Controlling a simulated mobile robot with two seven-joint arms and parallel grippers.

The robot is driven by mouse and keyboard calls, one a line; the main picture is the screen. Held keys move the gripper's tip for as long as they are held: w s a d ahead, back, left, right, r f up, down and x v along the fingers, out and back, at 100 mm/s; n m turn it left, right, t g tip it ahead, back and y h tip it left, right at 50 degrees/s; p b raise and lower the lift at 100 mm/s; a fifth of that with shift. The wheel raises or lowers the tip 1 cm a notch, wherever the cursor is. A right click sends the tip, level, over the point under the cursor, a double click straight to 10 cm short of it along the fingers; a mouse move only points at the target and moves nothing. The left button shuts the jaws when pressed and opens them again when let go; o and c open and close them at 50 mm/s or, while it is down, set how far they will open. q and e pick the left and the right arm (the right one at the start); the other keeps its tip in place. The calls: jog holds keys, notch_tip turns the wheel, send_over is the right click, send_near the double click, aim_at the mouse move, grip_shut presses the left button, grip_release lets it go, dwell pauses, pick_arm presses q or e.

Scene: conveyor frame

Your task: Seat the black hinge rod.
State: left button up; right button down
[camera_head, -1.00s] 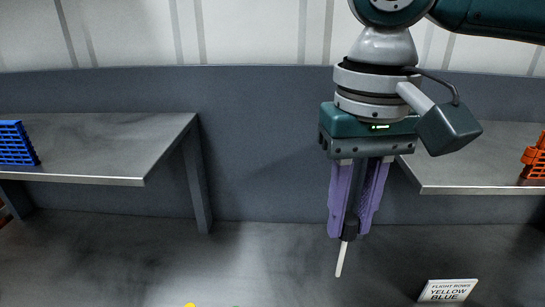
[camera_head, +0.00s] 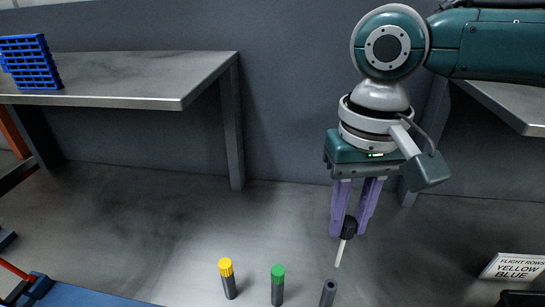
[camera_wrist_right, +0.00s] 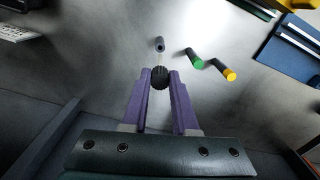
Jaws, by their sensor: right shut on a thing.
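My right gripper (camera_head: 348,233) points down and is shut on a rod with a black ribbed cap (camera_head: 349,226) and a thin white shaft (camera_head: 340,252). The shaft hangs down, slightly tilted, clear of the floor-like surface. In the right wrist view the black cap (camera_wrist_right: 160,78) sits between the purple fingertips. A dark open-topped tube (camera_head: 328,292) stands below and slightly left of the shaft's tip; it also shows in the wrist view (camera_wrist_right: 160,45). The shaft tip appears apart from the tube in the head view. My left gripper is out of view.
A yellow-capped tube (camera_head: 227,278) and a green-capped tube (camera_head: 277,285) stand left of the open tube. A blue panel (camera_head: 95,296) lies at bottom left. A blue crate (camera_head: 30,62) sits on the left shelf (camera_head: 150,75).

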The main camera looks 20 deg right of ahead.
aim_at(344, 239)
jog(key=shift+r+p, duration=0.2)
jog(key=shift+p, duration=0.2)
jog(key=shift+f+b, duration=1.3)
jog(key=shift+f, duration=1.25)
jog(key=shift+r, duration=0.1)
jog(key=shift+p, duration=0.3)
jog(key=shift+p, duration=0.3)
jog(key=shift+p, duration=0.3)
